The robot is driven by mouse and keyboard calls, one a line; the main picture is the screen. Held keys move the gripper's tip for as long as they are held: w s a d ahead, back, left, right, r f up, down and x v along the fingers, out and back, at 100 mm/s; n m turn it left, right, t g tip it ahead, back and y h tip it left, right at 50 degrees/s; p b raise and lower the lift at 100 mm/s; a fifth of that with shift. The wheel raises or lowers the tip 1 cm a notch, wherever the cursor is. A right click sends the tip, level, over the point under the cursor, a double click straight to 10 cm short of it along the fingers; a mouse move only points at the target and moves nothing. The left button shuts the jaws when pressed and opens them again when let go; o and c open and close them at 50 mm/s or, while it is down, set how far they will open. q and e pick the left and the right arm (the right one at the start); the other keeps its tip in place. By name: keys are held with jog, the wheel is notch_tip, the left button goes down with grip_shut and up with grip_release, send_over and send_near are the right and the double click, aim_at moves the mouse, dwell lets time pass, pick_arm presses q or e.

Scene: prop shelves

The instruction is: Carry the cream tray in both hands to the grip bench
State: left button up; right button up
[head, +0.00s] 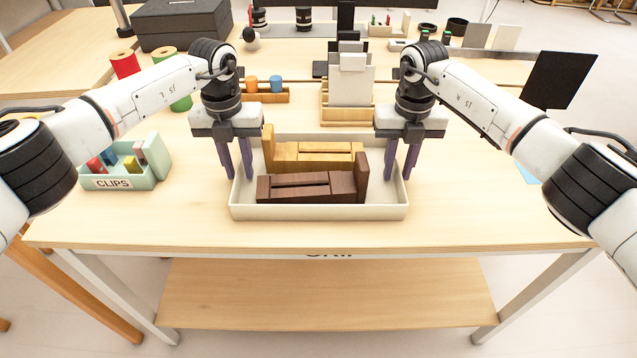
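The cream tray (320,212) sits on the light wooden bench top at the middle of the head view. It holds an ochre wooden piece (315,157) at the back and a dark brown wooden piece (310,188) in front. My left gripper (237,176) points down at the tray's left side wall, its two purple fingers apart, one on each side of the wall. My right gripper (401,174) points down at the right side wall, fingers also apart. I cannot tell whether any finger touches the tray.
A green CLIPS box (118,182) stands left of the tray. Behind it are a small wooden rack with cups (263,94) and a wooden holder with grey panels (348,112). A black panel (558,78) stands at the right. The bench's front label is partly hidden. The lower shelf (320,295) is empty.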

jog(key=shift+r, duration=0.2)
pick_arm(q)
notch_tip(320, 180, up, 12)
pick_arm(e)
notch_tip(320, 180, up, 12)
jog(key=shift+f, duration=0.15)
dwell(0.6)
dwell(0.4)
